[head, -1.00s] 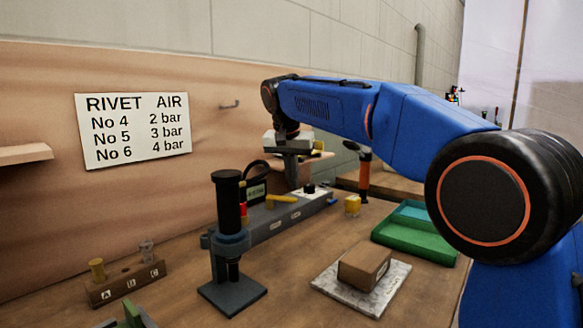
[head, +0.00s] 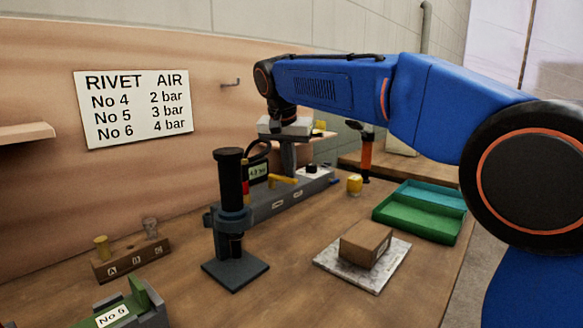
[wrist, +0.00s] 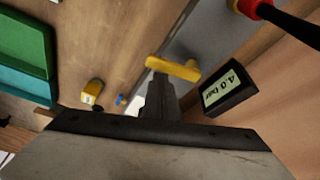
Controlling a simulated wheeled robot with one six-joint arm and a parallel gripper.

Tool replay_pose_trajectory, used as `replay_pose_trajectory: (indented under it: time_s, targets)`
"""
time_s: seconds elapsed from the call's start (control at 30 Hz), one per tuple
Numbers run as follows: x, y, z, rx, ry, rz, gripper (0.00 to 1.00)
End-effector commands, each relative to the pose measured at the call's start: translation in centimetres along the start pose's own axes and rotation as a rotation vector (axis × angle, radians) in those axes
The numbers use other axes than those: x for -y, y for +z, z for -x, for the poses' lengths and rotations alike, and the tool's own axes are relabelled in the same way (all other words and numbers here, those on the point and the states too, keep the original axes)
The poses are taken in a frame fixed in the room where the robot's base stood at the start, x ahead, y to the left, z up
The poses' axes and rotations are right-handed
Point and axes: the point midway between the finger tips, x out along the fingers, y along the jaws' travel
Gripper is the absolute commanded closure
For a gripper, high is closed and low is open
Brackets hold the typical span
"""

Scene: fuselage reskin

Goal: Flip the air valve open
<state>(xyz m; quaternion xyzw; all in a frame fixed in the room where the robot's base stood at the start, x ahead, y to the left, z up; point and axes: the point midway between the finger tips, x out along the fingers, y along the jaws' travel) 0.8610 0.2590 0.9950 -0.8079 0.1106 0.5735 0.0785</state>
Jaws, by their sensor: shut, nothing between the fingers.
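The air valve's yellow lever (head: 283,180) sits on the long grey manifold (head: 300,196) beside a small gauge (head: 258,171). In the wrist view the lever (wrist: 173,69) lies crosswise just beyond my fingertips, and the gauge (wrist: 229,89) reads 4.0 bar. My gripper (head: 288,168) points down at the manifold close to the lever, its fingers shut and empty. It also shows in the wrist view (wrist: 158,92). I cannot tell whether the fingertips touch the lever.
A black press-like stand (head: 232,220) stands in front of the manifold. A brown block (head: 365,244) on a pale plate, a green tray (head: 415,218) and a yellow item (head: 354,185) lie to the right. A wooden rack (head: 130,261) is at left. A wall sign lists rivet air pressures.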

Motion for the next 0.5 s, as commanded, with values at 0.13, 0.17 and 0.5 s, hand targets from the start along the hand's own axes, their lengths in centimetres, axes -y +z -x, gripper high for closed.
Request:
replay_pose_trajectory:
  time_s: [0.13, 0.17, 0.5]
  targets:
    - [0.08, 1.06, 0.36, 0.002, -0.001, 0.003, 1.0]
    - [0.08, 1.07, 0.35, 0.003, -0.001, 0.003, 1.0]
    - [0.19, 1.22, 0.29, 0.009, 0.0, 0.005, 1.0]
